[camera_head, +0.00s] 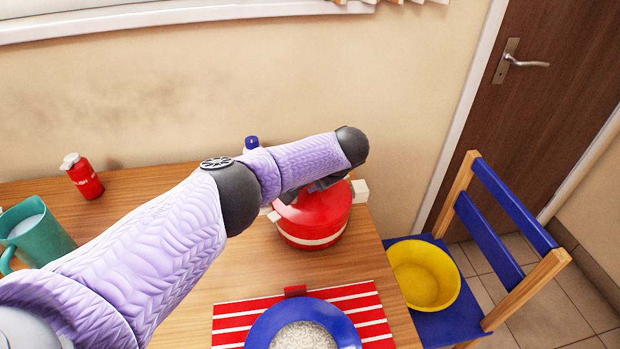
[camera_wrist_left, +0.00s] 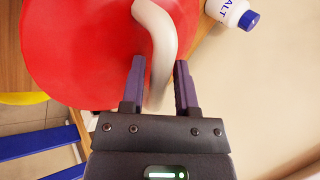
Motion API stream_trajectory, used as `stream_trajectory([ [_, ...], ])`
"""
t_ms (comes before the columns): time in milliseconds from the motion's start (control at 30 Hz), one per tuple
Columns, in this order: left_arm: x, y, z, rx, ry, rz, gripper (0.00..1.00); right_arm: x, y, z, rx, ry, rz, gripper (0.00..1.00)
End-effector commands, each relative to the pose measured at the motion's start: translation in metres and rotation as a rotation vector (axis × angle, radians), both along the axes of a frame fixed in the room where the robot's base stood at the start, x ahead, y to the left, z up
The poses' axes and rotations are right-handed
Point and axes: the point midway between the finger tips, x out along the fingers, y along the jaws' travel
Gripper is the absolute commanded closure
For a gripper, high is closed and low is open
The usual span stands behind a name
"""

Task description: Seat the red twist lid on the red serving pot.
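The red serving pot (camera_head: 312,244) stands on the wooden table, right of the middle, with a pale band around it. A red domed top, which looks like the red twist lid (camera_head: 312,212), is over the pot; whether it is seated I cannot tell. My left gripper is over it, its fingers hidden by my arm in the head view. In the left wrist view the red disc (camera_wrist_left: 75,50) fills the upper left. A pale curved handle (camera_wrist_left: 161,50) lies between the fingers of my left gripper (camera_wrist_left: 160,75); whether they press on it I cannot tell. My right gripper is not in view.
A blue plate (camera_head: 262,330) of pale grains lies on a red striped mat (camera_head: 370,300) in front. A salt bottle (camera_wrist_left: 230,12) stands behind the pot. A red bottle (camera_head: 84,178) and teal pitcher (camera_head: 40,240) are at left. A blue chair holds a yellow bowl (camera_head: 425,285).

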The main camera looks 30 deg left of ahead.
Motion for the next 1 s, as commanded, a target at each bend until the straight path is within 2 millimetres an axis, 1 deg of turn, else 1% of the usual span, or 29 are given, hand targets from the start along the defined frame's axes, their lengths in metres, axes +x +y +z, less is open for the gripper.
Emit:
stream_trajectory([
  [33, 0.0, 0.0, 0.0, 0.0, 0.0, 0.0, 0.49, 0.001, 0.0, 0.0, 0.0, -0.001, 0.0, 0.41],
  [100, 0.0, 0.0, 0.0, 0.0, 0.0, 0.0, 0.35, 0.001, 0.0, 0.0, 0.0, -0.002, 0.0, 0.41],
  [333, -0.001, -0.001, 0.001, -0.001, 0.001, -0.001, 0.35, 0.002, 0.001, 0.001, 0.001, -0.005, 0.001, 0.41],
  [367, -0.001, -0.002, 0.005, -0.001, 0.001, -0.001, 0.35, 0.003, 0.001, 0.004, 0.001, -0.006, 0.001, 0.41],
  [467, -0.005, -0.012, 0.025, -0.003, -0.002, -0.003, 0.35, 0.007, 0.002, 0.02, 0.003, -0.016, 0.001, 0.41],
  [500, -0.007, -0.018, 0.035, -0.003, -0.001, -0.004, 0.35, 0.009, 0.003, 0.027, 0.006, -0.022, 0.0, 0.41],
  [600, -0.013, -0.032, 0.057, -0.002, -0.003, -0.004, 0.35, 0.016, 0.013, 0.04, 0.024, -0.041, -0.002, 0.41],
  [700, -0.017, -0.043, 0.072, -0.001, -0.003, -0.002, 0.35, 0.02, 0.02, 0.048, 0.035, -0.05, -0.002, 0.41],
  [833, -0.021, -0.051, 0.082, -0.002, -0.001, -0.001, 0.35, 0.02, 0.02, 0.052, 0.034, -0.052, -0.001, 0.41],
  [1000, -0.022, -0.053, 0.082, 0.0, 0.001, 0.001, 0.35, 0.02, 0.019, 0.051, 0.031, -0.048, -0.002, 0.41],
])
